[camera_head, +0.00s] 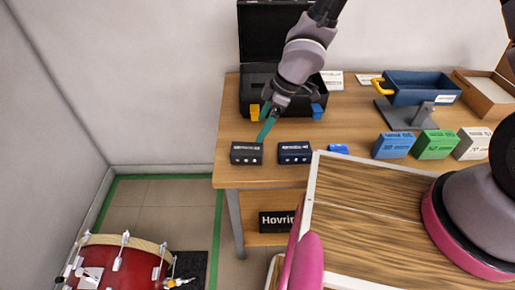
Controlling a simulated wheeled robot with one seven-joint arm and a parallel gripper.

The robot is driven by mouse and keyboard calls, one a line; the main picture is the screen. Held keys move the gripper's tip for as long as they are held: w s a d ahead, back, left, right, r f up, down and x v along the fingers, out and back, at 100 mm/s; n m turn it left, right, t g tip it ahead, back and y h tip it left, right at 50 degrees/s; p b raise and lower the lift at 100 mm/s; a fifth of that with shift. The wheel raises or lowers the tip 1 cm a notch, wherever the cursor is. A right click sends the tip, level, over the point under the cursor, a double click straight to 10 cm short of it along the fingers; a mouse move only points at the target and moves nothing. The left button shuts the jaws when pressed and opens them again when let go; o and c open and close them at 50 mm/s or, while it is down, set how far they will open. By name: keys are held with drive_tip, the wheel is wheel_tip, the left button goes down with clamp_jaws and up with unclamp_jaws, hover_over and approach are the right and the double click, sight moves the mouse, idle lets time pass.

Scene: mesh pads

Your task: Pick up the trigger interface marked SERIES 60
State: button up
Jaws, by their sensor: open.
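Two small box-shaped units with knobs along their fronts sit side by side near the left front of the wooden table: a black one (246,153) and a dark blue one (294,154). Both carry pale lettering on top, too small to read, so I cannot tell which is marked SERIES 60. My gripper (265,131) has teal fingers pointing down, just behind and above the black unit's right end. It is open, with nothing seen between the fingers. I cannot tell whether it touches the black unit.
An open black case (254,82) with yellow and blue pieces stands behind my gripper. A blue tray (420,87), a cardboard box (485,96) and blue, green and white blocks (435,144) lie to the right. A red drum (118,264) stands on the floor at left.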

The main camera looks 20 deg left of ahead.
sight(249, 148)
drive_tip(key=x, duration=0.5)
drive_tip(key=shift+f, duration=0.25)
drive_tip(key=x, duration=0.5)
drive_tip(key=shift+s+a, duration=0.1)
drive_tip(key=shift+a, duration=0.1)
drive_tip(key=shift+f, duration=0.3)
drive_tip(key=shift+c, duration=0.3)
clamp_jaws()
